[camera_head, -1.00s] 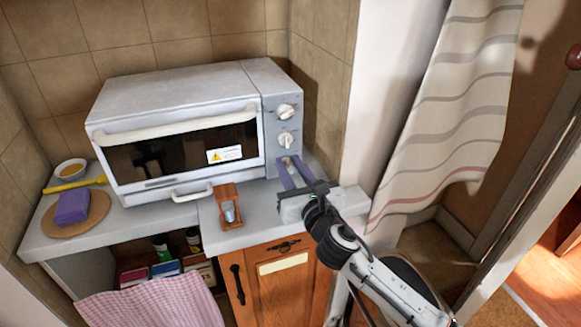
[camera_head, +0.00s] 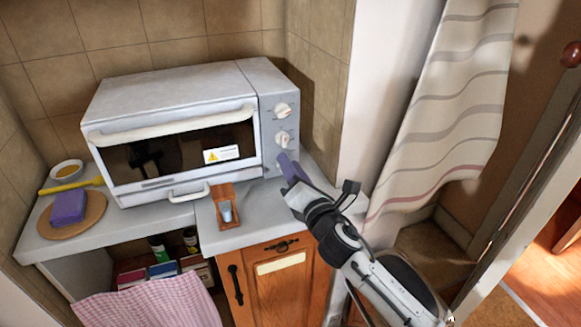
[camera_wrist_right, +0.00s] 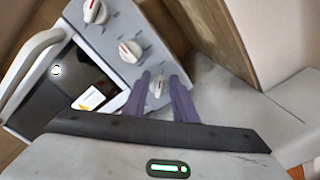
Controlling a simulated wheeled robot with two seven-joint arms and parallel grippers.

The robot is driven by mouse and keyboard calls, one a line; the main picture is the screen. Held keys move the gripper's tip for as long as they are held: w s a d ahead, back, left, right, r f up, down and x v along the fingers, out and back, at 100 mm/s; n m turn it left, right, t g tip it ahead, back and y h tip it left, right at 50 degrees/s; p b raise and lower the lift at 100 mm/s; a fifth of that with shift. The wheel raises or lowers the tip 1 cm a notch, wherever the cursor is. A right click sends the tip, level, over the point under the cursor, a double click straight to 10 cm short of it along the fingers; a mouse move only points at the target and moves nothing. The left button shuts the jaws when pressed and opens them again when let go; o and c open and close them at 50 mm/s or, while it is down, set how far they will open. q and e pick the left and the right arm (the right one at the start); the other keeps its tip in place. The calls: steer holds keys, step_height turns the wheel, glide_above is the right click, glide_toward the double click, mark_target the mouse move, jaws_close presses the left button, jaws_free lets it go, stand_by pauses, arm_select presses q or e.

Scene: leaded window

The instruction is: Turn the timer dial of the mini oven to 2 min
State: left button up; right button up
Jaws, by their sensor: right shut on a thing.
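The white mini oven (camera_head: 180,95) stands on the counter, its door closed. Its right-hand panel has white dials in a column: a top dial (camera_head: 283,110), a middle dial (camera_head: 283,139) and a lowest dial. The lowest dial (camera_wrist_right: 157,86) shows between the purple fingers of my right gripper (camera_wrist_right: 160,82) in the wrist view, with a red mark on it. My right gripper (camera_head: 283,160) is shut on this lowest dial and hides it in the head view. The panel's markings are too small to read. My left gripper is not in view.
A small wooden holder (camera_head: 223,206) stands on the counter below the oven's front. A purple sponge (camera_head: 68,208) lies on a round board at the left, near a bowl (camera_head: 67,170). A wall (camera_head: 365,100) and striped curtain (camera_head: 450,110) stand to the right.

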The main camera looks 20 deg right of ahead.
steer(key=shift+f+m, duration=0.1)
steer(key=shift+m, duration=0.5)
steer(key=o, duration=1)
steer(key=s, duration=0.4)
steer(key=s+b, duration=0.1)
steer(key=s, duration=0.4)
steer(key=shift+d+f, duration=0.1)
steer(key=shift+d, duration=0.1)
steer(key=shift+s, duration=0.65)
